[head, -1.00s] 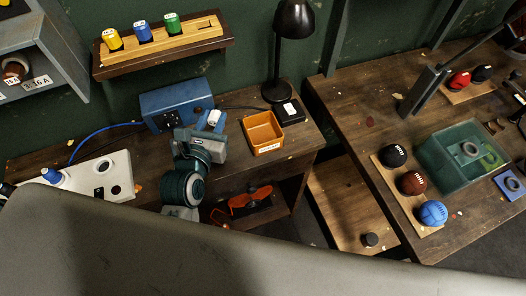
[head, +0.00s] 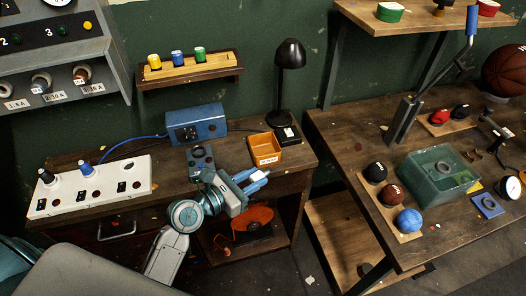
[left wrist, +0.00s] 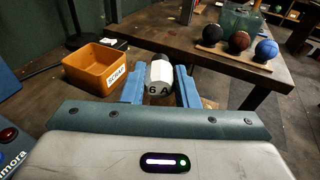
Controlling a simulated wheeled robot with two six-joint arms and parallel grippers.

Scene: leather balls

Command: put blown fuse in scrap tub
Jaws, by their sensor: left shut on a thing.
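The fuse (left wrist: 159,74) is a white cylinder with a dark end marked "6 A". My left gripper (left wrist: 160,84) is shut on it, with a blue finger on each side. In the head view my left gripper (head: 257,181) is in front of the scrap tub, near the bench's front edge, and apart from the tub. The fuse is small and hard to make out there. The scrap tub (head: 265,157) is an open orange box with a white label, on the left bench; in the left wrist view the tub (left wrist: 92,77) is left of the fuse. My right gripper is not in view.
A blue box (head: 196,124) and a black lamp (head: 289,56) stand behind on the bench. A white socket panel (head: 90,187) lies at left. A rack (head: 190,70) with several coloured fuses hangs above. The right table (head: 345,140) holds balls and a green bin.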

